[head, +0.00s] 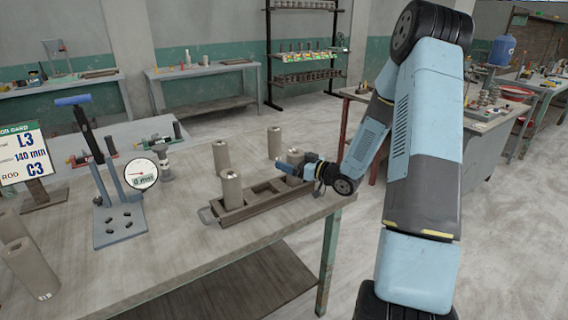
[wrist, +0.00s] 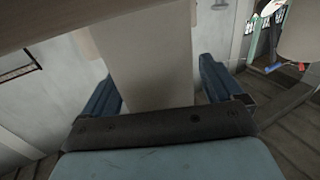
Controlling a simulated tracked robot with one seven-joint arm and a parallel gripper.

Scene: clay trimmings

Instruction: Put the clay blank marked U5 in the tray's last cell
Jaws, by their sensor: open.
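A wooden tray (head: 236,217) with a row of cells lies near the right end of the workbench. A grey-brown clay blank (head: 230,190) stands upright in its left end cell, and middle cells look empty. I cannot read U5 on any blank.
More blanks stand behind the tray (head: 222,157) (head: 274,143) and at the bench's front left (head: 30,268). A blue-handled press (head: 118,222), a round dial gauge (head: 141,174) and a card (head: 22,154) stand left of the tray. Bare bench lies in front of the tray.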

